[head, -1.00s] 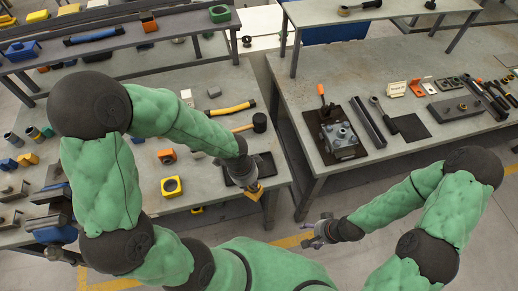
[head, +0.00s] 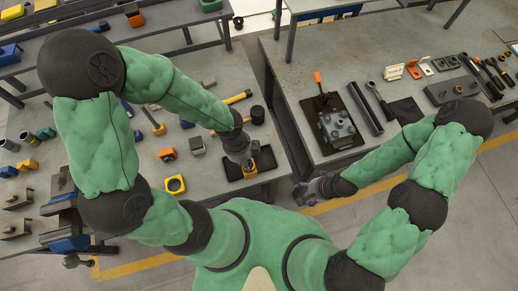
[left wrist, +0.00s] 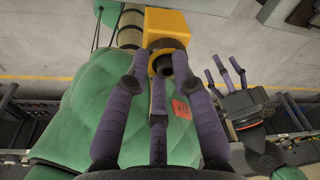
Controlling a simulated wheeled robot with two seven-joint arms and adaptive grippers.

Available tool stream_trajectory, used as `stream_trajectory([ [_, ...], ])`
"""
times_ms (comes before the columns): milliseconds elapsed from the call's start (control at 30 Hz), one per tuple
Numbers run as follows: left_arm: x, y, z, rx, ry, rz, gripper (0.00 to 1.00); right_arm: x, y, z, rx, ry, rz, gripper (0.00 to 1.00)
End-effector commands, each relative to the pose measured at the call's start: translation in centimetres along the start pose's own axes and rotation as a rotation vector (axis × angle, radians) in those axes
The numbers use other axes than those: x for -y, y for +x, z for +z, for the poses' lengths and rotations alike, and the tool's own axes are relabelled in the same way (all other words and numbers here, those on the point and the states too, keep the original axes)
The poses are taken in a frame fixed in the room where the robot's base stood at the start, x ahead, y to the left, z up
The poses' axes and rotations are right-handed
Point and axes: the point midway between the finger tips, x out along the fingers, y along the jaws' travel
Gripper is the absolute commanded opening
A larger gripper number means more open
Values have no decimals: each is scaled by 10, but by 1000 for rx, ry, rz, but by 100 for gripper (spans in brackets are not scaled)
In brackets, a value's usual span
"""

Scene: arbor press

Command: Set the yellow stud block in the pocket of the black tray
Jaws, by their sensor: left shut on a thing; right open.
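The black tray (head: 268,158) lies on the left bench near its front right corner. The pocket is not clearly visible. My right gripper (head: 303,194) is open and empty, off the benches in front of the gap.
Another yellow block (head: 175,184) with a round hole, an orange block (head: 166,154) and a grey block (head: 197,145) stand left of the tray. A black-headed mallet (head: 257,115) lies behind it. The right bench holds a press-like fixture (head: 337,125) on a dark plate.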

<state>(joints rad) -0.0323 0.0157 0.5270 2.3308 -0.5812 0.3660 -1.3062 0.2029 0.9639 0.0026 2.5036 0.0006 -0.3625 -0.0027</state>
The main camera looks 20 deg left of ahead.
Motion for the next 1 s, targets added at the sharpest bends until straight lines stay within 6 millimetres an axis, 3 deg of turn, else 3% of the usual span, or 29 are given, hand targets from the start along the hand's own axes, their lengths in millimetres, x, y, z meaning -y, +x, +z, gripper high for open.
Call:
stream_trajectory([
  [333, 56, 25, 13, 0, -2, -1, 0, 0, 0, 0, 0, 0, 0, 70],
  [500, 76, 51, 20, 0, -2, -1, 0, -1, 4, 0, -1, 0, 0, 70],
  [700, 92, 70, 26, 0, -3, -2, 0, -2, 6, 0, -1, 0, 0, 70],
  [1000, 101, 80, 28, 0, -3, -2, 0, -2, 6, -1, -1, 0, 0, 70],
])
